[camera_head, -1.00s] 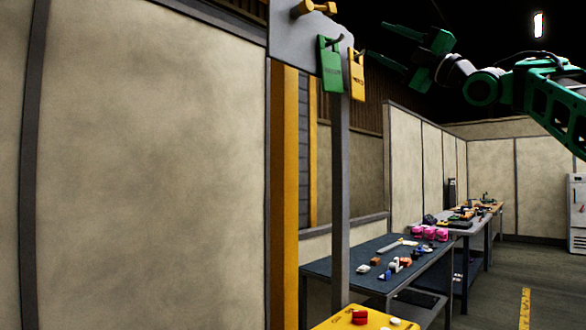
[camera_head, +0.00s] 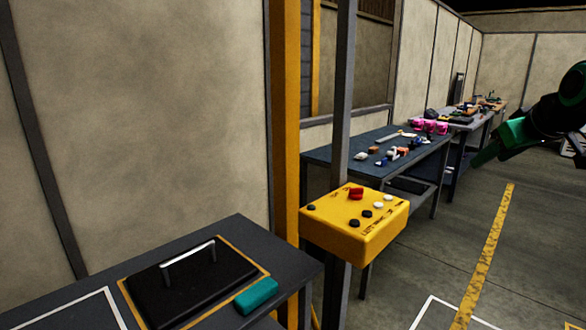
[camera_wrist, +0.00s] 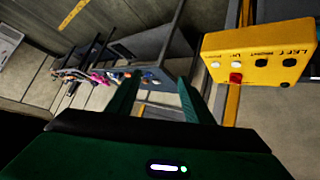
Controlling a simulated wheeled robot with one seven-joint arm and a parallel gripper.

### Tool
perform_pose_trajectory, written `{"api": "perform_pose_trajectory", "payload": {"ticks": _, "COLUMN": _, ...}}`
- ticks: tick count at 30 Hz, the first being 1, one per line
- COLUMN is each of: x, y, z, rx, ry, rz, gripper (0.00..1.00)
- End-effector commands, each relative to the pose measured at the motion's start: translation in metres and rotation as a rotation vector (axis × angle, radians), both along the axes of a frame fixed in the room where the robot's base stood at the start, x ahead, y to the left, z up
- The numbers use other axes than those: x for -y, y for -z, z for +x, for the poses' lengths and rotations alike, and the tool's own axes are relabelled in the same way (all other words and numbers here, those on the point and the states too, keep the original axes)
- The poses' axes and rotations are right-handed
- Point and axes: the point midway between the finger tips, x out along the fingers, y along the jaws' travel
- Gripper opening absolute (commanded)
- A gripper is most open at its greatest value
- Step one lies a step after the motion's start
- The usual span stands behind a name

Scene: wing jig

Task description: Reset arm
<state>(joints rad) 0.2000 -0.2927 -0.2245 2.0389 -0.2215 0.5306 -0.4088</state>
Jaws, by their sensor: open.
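My gripper (camera_head: 486,154) is at the right side of the head view, its green fingers pointing left over the open floor. In the wrist view its two green fingers (camera_wrist: 157,98) are spread apart with nothing between them. The head view shows my gripper apart from the yellow control box (camera_head: 352,238), which is on a grey post. The box also shows at the upper right of the wrist view (camera_wrist: 258,52), tilted, with a red button and several black and white ones.
A dark table (camera_head: 232,245) at the lower left holds a black handled plate (camera_head: 185,285) and a teal block (camera_head: 256,296). A blue-topped bench (camera_head: 345,155) with small parts stands behind the box. Floor (camera_head: 465,205) with a yellow line is clear at right.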

Motion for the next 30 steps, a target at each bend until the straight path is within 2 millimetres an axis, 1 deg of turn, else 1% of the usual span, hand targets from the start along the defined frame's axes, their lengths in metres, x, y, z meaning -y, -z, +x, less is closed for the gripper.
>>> {"api": "perform_pose_trajectory", "payload": {"ticks": 1, "x": 0.0, "y": 0.026, "z": -0.022, "rx": -0.064, "ry": 0.044, "rz": 0.041, "gripper": 0.47}}
{"api": "perform_pose_trajectory", "payload": {"ticks": 2, "x": 0.001, "y": 0.041, "z": -0.036, "rx": -0.104, "ry": 0.073, "rz": 0.065, "gripper": 0.47}}
{"api": "perform_pose_trajectory", "payload": {"ticks": 3, "x": 0.0, "y": 0.06, "z": -0.054, "rx": -0.155, "ry": 0.111, "rz": 0.097, "gripper": 0.47}}
{"api": "perform_pose_trajectory", "payload": {"ticks": 5, "x": -0.001, "y": 0.087, "z": -0.082, "rx": -0.233, "ry": 0.171, "rz": 0.143, "gripper": 0.47}}
{"api": "perform_pose_trajectory", "payload": {"ticks": 6, "x": -0.002, "y": 0.105, "z": -0.101, "rx": -0.283, "ry": 0.212, "rz": 0.172, "gripper": 0.47}}
{"api": "perform_pose_trajectory", "payload": {"ticks": 8, "x": -0.005, "y": 0.13, "z": -0.131, "rx": -0.359, "ry": 0.275, "rz": 0.214, "gripper": 0.47}}
{"api": "perform_pose_trajectory", "payload": {"ticks": 9, "x": -0.008, "y": 0.146, "z": -0.152, "rx": -0.409, "ry": 0.316, "rz": 0.24, "gripper": 0.47}}
{"api": "perform_pose_trajectory", "payload": {"ticks": 11, "x": -0.013, "y": 0.168, "z": -0.183, "rx": -0.485, "ry": 0.381, "rz": 0.279, "gripper": 0.47}}
{"api": "perform_pose_trajectory", "payload": {"ticks": 12, "x": -0.017, "y": 0.182, "z": -0.204, "rx": -0.533, "ry": 0.423, "rz": 0.302, "gripper": 0.47}}
{"api": "perform_pose_trajectory", "payload": {"ticks": 13, "x": -0.02, "y": 0.191, "z": -0.219, "rx": -0.569, "ry": 0.454, "rz": 0.318, "gripper": 0.47}}
{"api": "perform_pose_trajectory", "payload": {"ticks": 15, "x": -0.026, "y": 0.209, "z": -0.251, "rx": -0.64, "ry": 0.52, "rz": 0.35, "gripper": 0.47}}
{"api": "perform_pose_trajectory", "payload": {"ticks": 18, "x": -0.035, "y": 0.228, "z": -0.287, "rx": -0.721, "ry": 0.599, "rz": 0.383, "gripper": 0.47}}
{"api": "perform_pose_trajectory", "payload": {"ticks": 21, "x": -0.039, "y": 0.239, "z": -0.31, "rx": -0.773, "ry": 0.648, "rz": 0.402, "gripper": 0.47}}
{"api": "perform_pose_trajectory", "payload": {"ticks": 23, "x": -0.041, "y": 0.242, "z": -0.317, "rx": -0.789, "ry": 0.664, "rz": 0.409, "gripper": 0.47}}
{"api": "perform_pose_trajectory", "payload": {"ticks": 25, "x": -0.042, "y": 0.243, "z": -0.32, "rx": -0.796, "ry": 0.672, "rz": 0.411, "gripper": 0.47}}
{"api": "perform_pose_trajectory", "payload": {"ticks": 30, "x": -0.042, "y": 0.243, "z": -0.32, "rx": -0.796, "ry": 0.672, "rz": 0.411, "gripper": 0.47}}
